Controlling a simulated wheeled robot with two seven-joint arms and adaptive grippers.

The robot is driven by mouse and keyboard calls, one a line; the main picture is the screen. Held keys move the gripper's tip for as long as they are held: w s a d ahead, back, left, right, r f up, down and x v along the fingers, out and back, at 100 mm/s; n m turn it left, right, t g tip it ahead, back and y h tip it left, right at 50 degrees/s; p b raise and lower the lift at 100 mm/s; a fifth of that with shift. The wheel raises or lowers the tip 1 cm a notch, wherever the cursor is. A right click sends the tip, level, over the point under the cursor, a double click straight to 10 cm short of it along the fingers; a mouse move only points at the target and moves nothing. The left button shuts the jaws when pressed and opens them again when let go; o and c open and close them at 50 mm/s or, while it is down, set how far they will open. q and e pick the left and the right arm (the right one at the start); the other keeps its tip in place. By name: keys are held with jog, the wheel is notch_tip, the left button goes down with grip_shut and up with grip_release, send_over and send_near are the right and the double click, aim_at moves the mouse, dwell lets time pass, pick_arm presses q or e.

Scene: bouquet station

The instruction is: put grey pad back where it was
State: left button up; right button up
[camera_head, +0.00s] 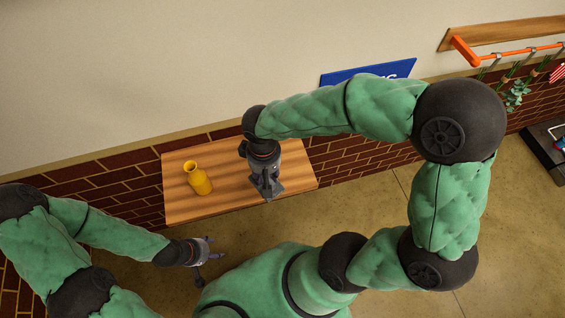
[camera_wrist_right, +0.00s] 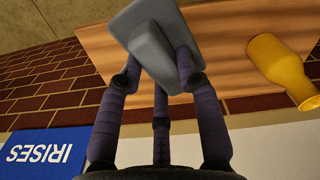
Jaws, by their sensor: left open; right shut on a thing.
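The grey pad (camera_wrist_right: 133,20) shows in the right wrist view as a flat plate with a raised block-like grip. My right gripper (camera_wrist_right: 160,72) is shut on that grip, with dark fingers on both sides of it. In the head view the right gripper (camera_head: 265,181) points down at the right part of the wooden table (camera_head: 230,203), near its front edge. The pad is mostly hidden there by the gripper; I cannot tell whether it touches the table. My left gripper (camera_head: 206,249) is open and empty, in front of the table and below it in the picture.
A yellow vase (camera_head: 198,180) stands on the table's left part; it also shows in the right wrist view (camera_wrist_right: 282,68). A blue sign (camera_wrist_right: 45,152) reading IRISES is on the wall. An orange rail (camera_head: 510,52) with hanging flowers is at the upper right.

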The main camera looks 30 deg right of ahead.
jog(key=w+d+f+b, duration=0.1)
jog(key=w+d+f, duration=0.1)
jog(key=d, duration=0.1)
jog(key=w+d+f+b, duration=0.1)
jog(key=w+d+f, duration=0.1)
jog(key=d+f, duration=0.1)
jog(key=w+d+f+b, duration=0.1)
jog(key=w+d+f, duration=0.2)
jog(key=shift+f, duration=0.2)
jog(key=shift+w+d+f, duration=0.1)
jog(key=shift+d+f, duration=0.25)
jog(key=shift+f, duration=0.05)
jog(key=shift+w+f+b, duration=0.1)
jog(key=shift+f+b, duration=0.55)
jog(key=shift+f, duration=0.9)
jog(key=shift+f, duration=0.1)
jog(key=o, duration=1)
